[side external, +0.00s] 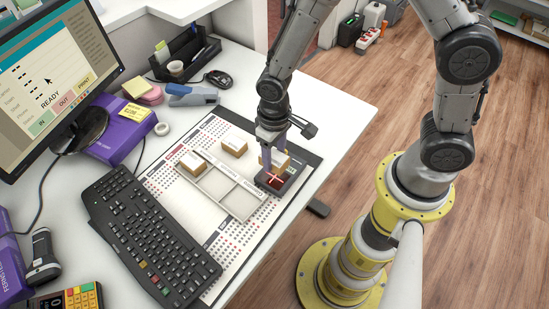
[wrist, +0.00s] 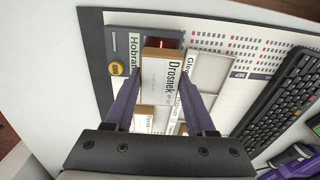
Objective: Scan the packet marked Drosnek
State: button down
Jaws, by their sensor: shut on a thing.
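The packet marked Drosnek (wrist: 158,82) is a small brown box with a white label, and its name reads clearly in the wrist view. My gripper (wrist: 161,88) is shut on it, one purple finger on each side. In the side external view, my gripper (side external: 271,158) holds the packet (side external: 281,160) just above the dark scanner (side external: 270,184) at the mat's right end. The scanner glows red with a bright line, and in the wrist view its window (wrist: 165,43) shows just beyond the packet. Whether packet and scanner touch, I cannot tell.
One brown packet (side external: 193,163) sits at the tray (side external: 238,206), another (side external: 235,145) on the mat behind it. A keyboard (side external: 150,235) lies in front. The monitor (side external: 55,75) shows READY. A stapler (side external: 195,97) and a desk organiser (side external: 185,55) stand at the back.

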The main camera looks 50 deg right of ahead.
jog(key=shift+r, duration=3.65)
